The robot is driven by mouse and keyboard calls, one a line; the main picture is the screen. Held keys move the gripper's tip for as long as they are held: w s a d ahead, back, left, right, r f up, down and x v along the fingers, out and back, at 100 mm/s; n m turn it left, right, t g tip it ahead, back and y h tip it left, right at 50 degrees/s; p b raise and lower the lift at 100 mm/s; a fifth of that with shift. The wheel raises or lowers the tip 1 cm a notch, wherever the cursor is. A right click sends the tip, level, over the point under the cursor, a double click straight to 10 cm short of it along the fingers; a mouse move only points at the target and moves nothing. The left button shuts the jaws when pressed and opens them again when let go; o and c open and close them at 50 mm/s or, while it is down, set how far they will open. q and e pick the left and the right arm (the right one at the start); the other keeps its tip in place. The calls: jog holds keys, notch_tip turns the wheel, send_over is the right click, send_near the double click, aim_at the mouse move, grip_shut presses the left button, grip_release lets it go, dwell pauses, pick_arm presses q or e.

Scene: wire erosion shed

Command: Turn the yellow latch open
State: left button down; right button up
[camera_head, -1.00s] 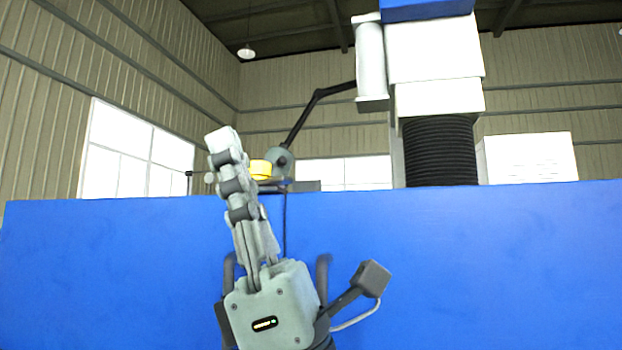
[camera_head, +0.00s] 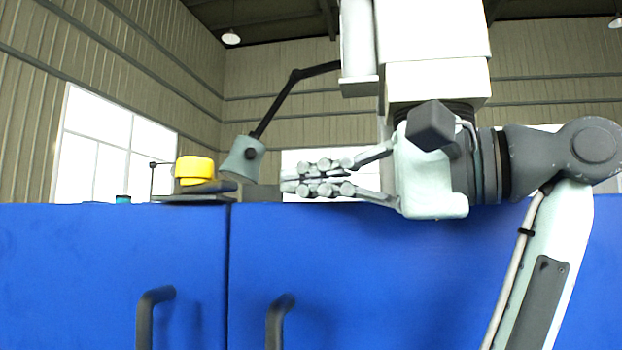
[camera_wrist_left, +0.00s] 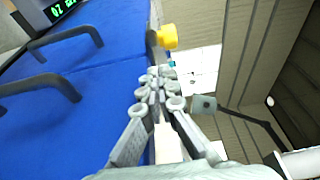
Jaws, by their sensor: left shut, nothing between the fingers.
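The yellow latch (camera_head: 194,168) is a short rounded yellow piece on a dark flat mount at the top edge of the blue doors, left of centre in the head view. It also shows in the left wrist view (camera_wrist_left: 168,37), beyond my fingertips. My left gripper (camera_head: 284,186) lies level at the top edge of the doors, fingers pointing left toward the latch. Its fingers are shut and empty, and a gap separates them from the latch in the head view. The left wrist view also shows the closed fingers (camera_wrist_left: 160,74). My right gripper is not in view.
Two blue doors (camera_head: 400,270) meet at a vertical seam below the latch. Two dark handles (camera_head: 146,315) (camera_head: 277,320) stand out from them. A lamp on a jointed black arm (camera_head: 243,158) hangs between the latch and my fingers. A white machine head (camera_head: 430,45) is above my gripper.

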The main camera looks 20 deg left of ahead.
pick_arm(q)
send_near(206, 175)
jog(key=a, duration=0.1)
jog(key=w+a+f, duration=0.1)
jog(key=w+a, duration=0.1)
jog(key=a, duration=0.1)
jog(key=shift+a+f, duration=0.1)
jog(key=shift+f, duration=0.1)
jog(key=shift+a, duration=0.1)
